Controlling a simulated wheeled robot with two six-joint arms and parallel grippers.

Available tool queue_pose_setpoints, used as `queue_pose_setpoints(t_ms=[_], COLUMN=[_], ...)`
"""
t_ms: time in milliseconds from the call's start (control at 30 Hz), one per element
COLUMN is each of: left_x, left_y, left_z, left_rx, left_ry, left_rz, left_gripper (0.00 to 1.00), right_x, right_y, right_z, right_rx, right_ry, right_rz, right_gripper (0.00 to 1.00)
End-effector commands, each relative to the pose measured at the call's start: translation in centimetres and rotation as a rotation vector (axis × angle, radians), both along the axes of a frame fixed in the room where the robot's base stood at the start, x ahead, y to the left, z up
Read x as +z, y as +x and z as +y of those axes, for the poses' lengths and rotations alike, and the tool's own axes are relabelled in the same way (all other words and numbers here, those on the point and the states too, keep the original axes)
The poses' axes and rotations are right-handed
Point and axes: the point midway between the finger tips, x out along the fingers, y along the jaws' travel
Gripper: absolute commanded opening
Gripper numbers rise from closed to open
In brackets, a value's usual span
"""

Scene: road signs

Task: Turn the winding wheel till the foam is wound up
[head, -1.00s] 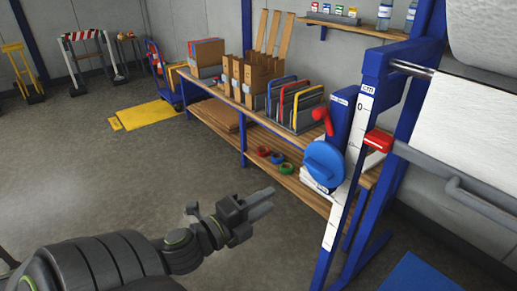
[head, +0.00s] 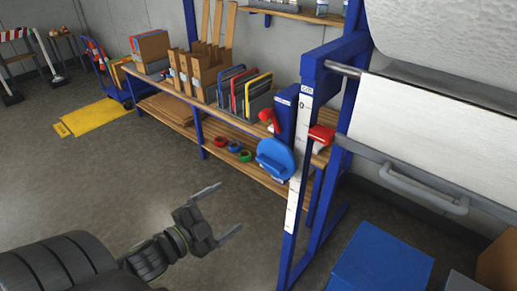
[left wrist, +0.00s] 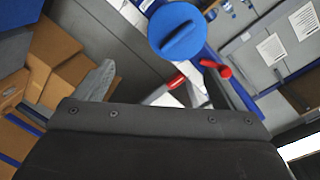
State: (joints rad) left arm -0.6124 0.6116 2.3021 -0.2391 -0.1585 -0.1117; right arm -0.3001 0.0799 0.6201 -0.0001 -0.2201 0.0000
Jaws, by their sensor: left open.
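A round blue wheel (head: 275,158) with a raised bar across its face is on the near side of the blue upright frame. It also shows at the top of the left wrist view (left wrist: 178,32). A red lever (head: 268,117) sits above it. White foam sheet (head: 450,125) hangs from the rack at the right, below a thick white roll (head: 450,40). My left gripper (head: 228,208) is open and empty, to the lower left of the wheel and apart from it. My right gripper is not in view.
A wooden workbench (head: 205,105) with cardboard and coloured frames stands behind the wheel. Tape rolls (head: 233,147) lie on its lower shelf. A blue box (head: 380,262) is at lower right.

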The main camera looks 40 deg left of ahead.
Motion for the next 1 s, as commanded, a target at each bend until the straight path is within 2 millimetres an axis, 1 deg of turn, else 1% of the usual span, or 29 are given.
queue_pose_setpoints(t_ms=[33,67,100,200,333,433,567,667,1000], left_x=[1.5,1.6,1.7,2.0,2.1,1.9,1.7,1.7,1.7], left_y=[0.0,0.0,0.0,-0.1,-0.2,-0.1,0.7,2.1,8.2], left_z=[0.0,0.0,0.0,0.1,0.4,0.5,0.5,0.4,-0.1], left_rx=[0.015,0.021,0.032,0.059,0.086,0.096,0.096,0.095,0.095], left_ry=[-0.149,-0.235,-0.343,-0.575,-0.766,-0.832,-0.845,-0.843,-0.842], left_rz=[0.017,0.023,0.027,0.025,0.014,0.007,0.004,0.003,0.001], left_gripper=[0.98,1.0,1.0,1.0,1.0,1.0,1.0,1.0,1.0], right_x=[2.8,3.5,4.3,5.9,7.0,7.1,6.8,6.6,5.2], right_y=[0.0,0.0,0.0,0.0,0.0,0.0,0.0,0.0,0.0], right_z=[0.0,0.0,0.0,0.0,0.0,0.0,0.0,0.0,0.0], right_rx=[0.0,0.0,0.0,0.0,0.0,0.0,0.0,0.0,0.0], right_ry=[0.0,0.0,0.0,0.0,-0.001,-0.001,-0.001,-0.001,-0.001], right_rz=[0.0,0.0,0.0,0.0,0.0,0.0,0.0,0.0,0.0], right_gripper=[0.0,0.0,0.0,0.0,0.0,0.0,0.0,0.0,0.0])
